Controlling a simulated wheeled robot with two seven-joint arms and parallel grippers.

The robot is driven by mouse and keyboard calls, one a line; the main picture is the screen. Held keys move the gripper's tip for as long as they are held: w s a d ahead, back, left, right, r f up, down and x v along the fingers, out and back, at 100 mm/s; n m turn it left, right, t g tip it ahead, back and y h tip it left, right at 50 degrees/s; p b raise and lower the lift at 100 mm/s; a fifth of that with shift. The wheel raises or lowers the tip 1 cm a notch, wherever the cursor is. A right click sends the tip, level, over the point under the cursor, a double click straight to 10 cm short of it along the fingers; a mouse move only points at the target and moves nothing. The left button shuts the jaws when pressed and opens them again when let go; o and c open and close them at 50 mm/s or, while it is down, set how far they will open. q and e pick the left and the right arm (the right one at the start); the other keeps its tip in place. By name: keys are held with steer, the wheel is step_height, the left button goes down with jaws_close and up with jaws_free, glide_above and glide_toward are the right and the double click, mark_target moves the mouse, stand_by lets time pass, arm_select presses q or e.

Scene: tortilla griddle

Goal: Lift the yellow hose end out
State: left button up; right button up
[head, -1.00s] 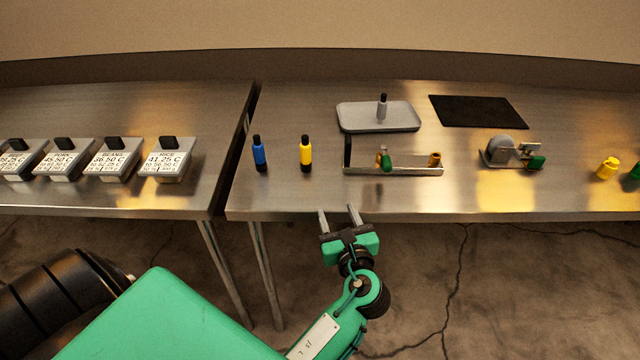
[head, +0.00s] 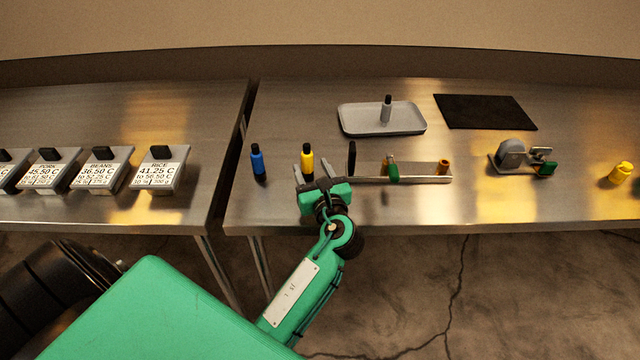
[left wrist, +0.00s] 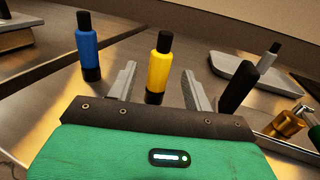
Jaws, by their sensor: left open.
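The yellow hose end (head: 307,159) is a yellow cylinder with a black top and black base, upright on the right-hand metal table. My left gripper (head: 314,172) is open, with its two fingers pointing toward it from the front. In the left wrist view the yellow hose end (left wrist: 158,70) stands between and beyond the fingertips of the left gripper (left wrist: 160,85). I see no contact with either finger. My right gripper is not in view.
A similar blue bottle (head: 258,160) stands left of the yellow one. A metal rack (head: 420,180) with a black post (head: 352,157) and a green-handled fitting (head: 393,171) is close on the right. A grey tray (head: 350,121) holding a grey bottle (head: 387,108) lies behind.

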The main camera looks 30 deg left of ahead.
mark_target(308, 151)
arm_select(q)
steer(key=x, duration=0.4)
steer(key=shift+w+a, duration=0.1)
steer(key=shift+a, duration=0.1)
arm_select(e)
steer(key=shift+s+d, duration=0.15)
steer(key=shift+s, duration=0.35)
